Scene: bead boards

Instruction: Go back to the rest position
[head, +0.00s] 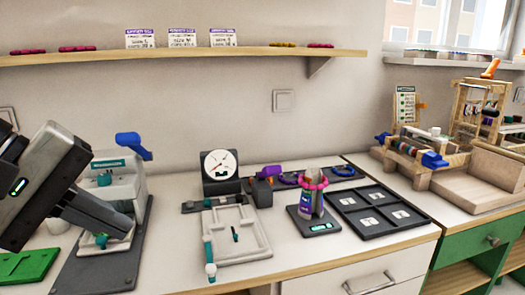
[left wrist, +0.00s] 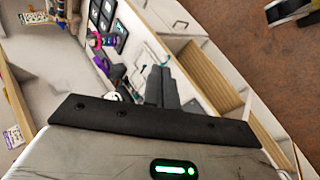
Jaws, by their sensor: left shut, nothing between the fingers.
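My left gripper (head: 122,226) comes in from the left in the head view, its dark body tilted and its fingers pointing down to the right. The fingers are together with nothing between them. They hang in front of a white-and-grey machine (head: 118,185) with a blue lever, and hide part of it. I cannot tell the exact gap between them. In the left wrist view the dark fingers (left wrist: 163,88) show close together and empty, with the counter beyond and below. My right gripper is in neither view.
A green board (head: 28,265) lies at the counter's left front. A white tray (head: 236,232), a round dial gauge (head: 220,165), a stand with a pink-ringed cylinder (head: 313,205) and a dark compartment tray (head: 372,208) stand rightward. A wall shelf (head: 180,56) runs above.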

